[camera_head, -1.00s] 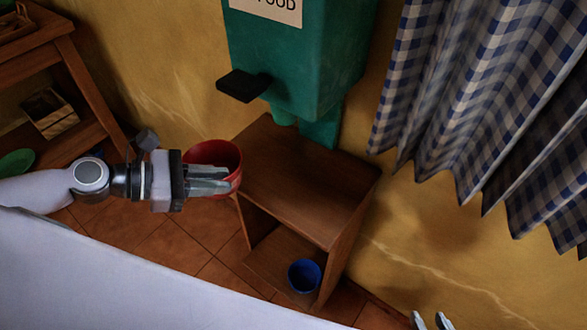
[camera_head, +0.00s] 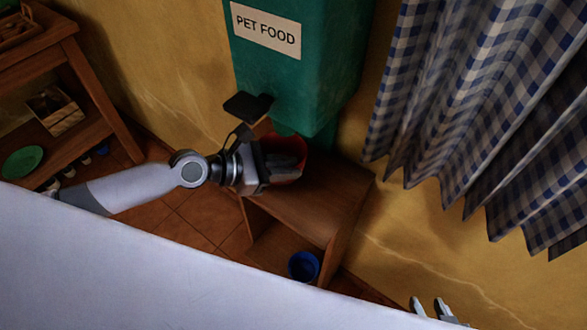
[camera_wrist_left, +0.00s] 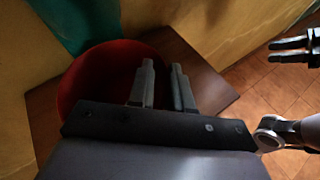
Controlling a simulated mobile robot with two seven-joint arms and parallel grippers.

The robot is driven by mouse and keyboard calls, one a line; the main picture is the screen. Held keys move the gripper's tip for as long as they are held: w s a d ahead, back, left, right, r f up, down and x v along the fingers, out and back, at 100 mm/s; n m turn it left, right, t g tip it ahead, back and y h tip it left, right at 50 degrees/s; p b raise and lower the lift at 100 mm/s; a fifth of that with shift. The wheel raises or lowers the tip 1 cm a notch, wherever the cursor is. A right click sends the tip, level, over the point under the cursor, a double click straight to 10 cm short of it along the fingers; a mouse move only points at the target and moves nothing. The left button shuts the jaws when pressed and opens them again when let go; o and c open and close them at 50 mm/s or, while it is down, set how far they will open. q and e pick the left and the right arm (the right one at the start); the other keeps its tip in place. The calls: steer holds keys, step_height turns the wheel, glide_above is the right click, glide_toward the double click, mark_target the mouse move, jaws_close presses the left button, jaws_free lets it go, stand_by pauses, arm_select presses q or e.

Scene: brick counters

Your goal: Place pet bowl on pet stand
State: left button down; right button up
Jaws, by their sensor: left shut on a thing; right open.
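The red pet bowl (camera_head: 291,177) is held by my left gripper (camera_head: 290,163) over the left part of the wooden pet stand's top (camera_head: 335,187), below the dispenser. In the left wrist view the bowl (camera_wrist_left: 85,85) is large, beside and behind the fingers (camera_wrist_left: 160,80), with the stand top (camera_wrist_left: 195,65) under it. I cannot tell whether the bowl touches the stand. My right gripper (camera_head: 432,308) is open and empty at the bottom right; it also shows in the left wrist view (camera_wrist_left: 290,50).
A green pet food dispenser (camera_head: 315,85) with a black lever (camera_head: 248,106) hangs above the stand. A blue cup (camera_head: 303,266) sits on the lower shelf. A blue checked curtain (camera_head: 470,110) hangs right. A wooden shelf (camera_head: 80,135) with a green plate (camera_head: 22,162) stands left.

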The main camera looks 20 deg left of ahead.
arm_select(q)
steer(key=shift+w+d+r, duration=0.1)
steer(key=shift+w+d, duration=0.4)
steer(key=shift+d, duration=0.2)
step_height(320, 180, down, 4)
steer(key=shift+r+b, duration=0.1)
steer(key=shift+b, duration=0.9)
steer(key=c, duration=1)
jaws_free()
steer(key=shift+s+a+r, duration=0.15)
steer(key=shift+s+a, duration=0.2)
steer(key=shift+a, duration=0.1)
steer(key=shift+b+v, duration=1.1)
steer(key=shift+v, duration=4.4)
